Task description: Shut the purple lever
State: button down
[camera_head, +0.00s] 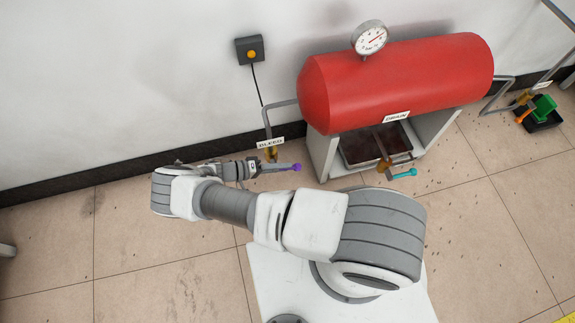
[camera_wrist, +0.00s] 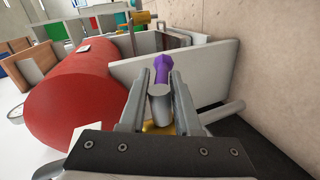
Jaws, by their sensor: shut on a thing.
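The purple lever (camera_head: 291,167) belongs to the brass valve (camera_head: 271,155) under the BLEED label (camera_head: 270,143), left of the red tank. It lies roughly level, with its purple knob pointing right in the head view. My gripper (camera_head: 258,168) reaches it from the left. In the wrist view, my gripper (camera_wrist: 160,88) has a finger on each side of the lever's grey shaft and is shut on it. The purple lever's end (camera_wrist: 162,68) sticks out beyond the fingertips. The brass valve is mostly hidden under the fingers there.
The red tank (camera_head: 400,80) with a gauge (camera_head: 369,38) stands on a white frame at right. A grey pipe (camera_head: 268,115) runs above the valve. The wall is close behind; floor at left is clear.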

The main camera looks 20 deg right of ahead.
jog(key=shift+w+d+r+h, duration=0.1)
jog(key=shift+w+d+h, duration=0.05)
jog(key=shift+h, duration=0.75)
jog(key=shift+s+d+h, duration=0.1)
jog(key=shift+s+h, duration=0.25)
jog(key=shift+h, duration=0.45)
jog(key=shift+r+h, duration=0.2)
jog(key=shift+h, duration=0.1)
jog(key=shift+w+a, duration=0.1)
jog(key=shift+a, duration=0.1)
jog(key=c, duration=0.8)
grip_release()
jog(key=shift+w+r, duration=0.1)
jog(key=shift+r, duration=0.05)
